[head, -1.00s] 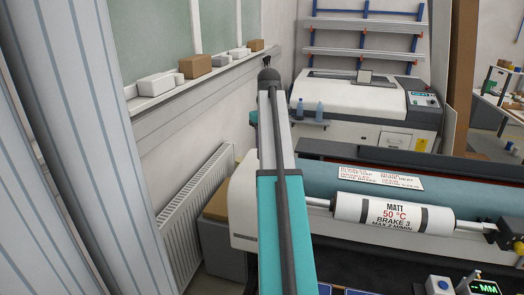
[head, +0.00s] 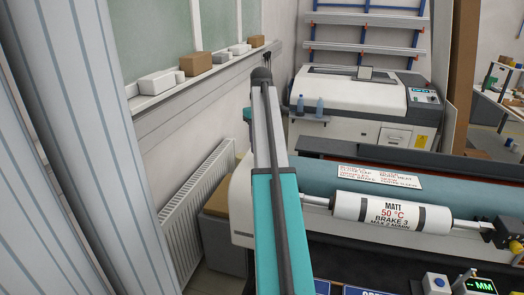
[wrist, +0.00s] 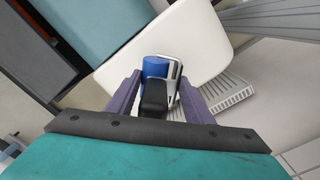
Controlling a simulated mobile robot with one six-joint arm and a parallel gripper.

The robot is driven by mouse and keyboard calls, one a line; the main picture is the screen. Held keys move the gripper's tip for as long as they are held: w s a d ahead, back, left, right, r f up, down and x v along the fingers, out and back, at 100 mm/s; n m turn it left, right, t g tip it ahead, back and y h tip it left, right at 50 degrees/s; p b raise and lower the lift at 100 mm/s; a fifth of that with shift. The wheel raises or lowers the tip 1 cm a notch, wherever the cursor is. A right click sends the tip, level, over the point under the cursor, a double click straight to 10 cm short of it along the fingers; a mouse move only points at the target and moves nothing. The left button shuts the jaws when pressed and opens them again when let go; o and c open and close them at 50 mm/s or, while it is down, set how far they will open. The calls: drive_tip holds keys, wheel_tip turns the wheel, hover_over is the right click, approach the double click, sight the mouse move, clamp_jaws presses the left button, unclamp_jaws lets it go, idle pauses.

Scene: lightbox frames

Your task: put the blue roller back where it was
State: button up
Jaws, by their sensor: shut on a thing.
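The blue roller (wrist: 156,67) shows in the wrist view, with a pale frame (wrist: 174,72) and a black handle (wrist: 154,98). My gripper (wrist: 160,83) has its two purple fingers on either side of it and is shut on it. Behind the roller in that view is the white rounded end of a machine (wrist: 205,45). I cannot tell how far the roller is from that surface. In the head view my arm hides the roller and gripper.
A radiator (head: 197,205) and a ledge with boxes (head: 196,64) run along the left wall. A white machine (head: 350,95) stands at the back.

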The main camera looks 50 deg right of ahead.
wheel_tip(320, 180, down, 2)
drive_tip(key=shift+s+p, duration=0.15)
drive_tip(key=shift+p, duration=0.5)
drive_tip(key=shift+f, duration=0.7)
drive_tip(key=shift+f, duration=0.15)
drive_tip(key=o, duration=1)
drive_tip(key=shift+o, duration=0.2)
drive_tip(key=shift+r+p, duration=0.65)
drive_tip(key=shift+r, duration=3.25)
drive_tip(key=shift+a+f, duration=0.1)
